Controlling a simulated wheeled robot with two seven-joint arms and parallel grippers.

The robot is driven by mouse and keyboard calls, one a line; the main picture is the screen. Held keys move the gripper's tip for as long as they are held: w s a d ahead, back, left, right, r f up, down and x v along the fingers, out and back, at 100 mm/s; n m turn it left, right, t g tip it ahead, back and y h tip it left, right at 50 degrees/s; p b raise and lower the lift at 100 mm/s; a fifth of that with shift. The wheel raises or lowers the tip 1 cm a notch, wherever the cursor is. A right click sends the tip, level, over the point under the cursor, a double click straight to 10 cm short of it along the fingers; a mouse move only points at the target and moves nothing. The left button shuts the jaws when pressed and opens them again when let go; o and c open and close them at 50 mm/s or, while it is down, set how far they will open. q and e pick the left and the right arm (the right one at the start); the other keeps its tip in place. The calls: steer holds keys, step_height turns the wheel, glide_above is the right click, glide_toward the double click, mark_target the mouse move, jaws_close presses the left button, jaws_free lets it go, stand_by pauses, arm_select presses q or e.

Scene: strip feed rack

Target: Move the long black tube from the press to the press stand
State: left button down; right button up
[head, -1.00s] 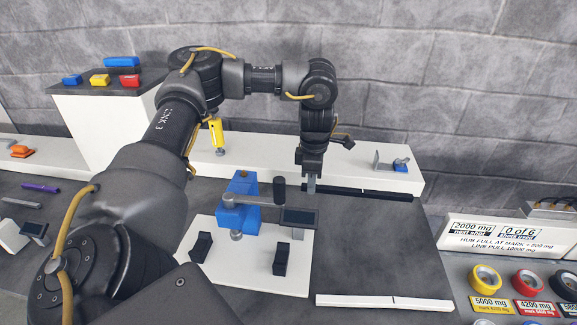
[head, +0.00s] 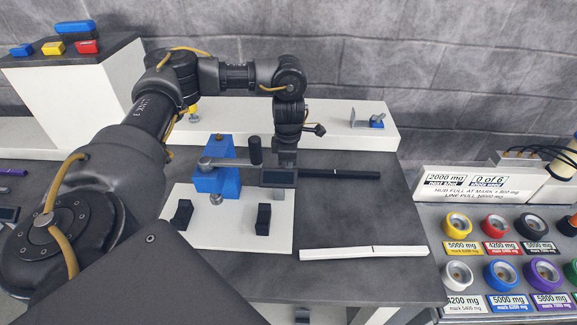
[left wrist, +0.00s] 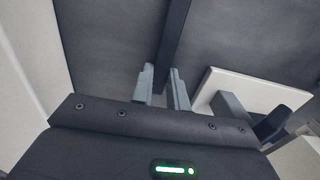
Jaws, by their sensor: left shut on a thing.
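The long black tube (head: 345,174) lies roughly level behind and right of the blue press (head: 215,180) in the head view. My left gripper (head: 286,160) comes down from above at the tube's left part; a small dark display partly hides its fingertips. In the left wrist view the tube (left wrist: 173,38) runs away from between the two grey fingers (left wrist: 163,84), which are shut on it. I cannot tell which of the nearby fixtures is the press stand. My right gripper is in neither view.
Two black blocks (head: 264,219) stand on the press's white plate (head: 225,235). A white shelf (head: 330,117) runs behind. Coloured spools (head: 457,224) stand far right. The dark table between the tubes is clear.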

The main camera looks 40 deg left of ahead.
arm_select(q)
steer(key=c, duration=1.4)
jaws_free()
steer(key=shift+f, duration=0.1)
steer(key=shift+o, duration=0.2)
steer(key=shift+r, duration=0.65)
step_height(320, 180, up, 11)
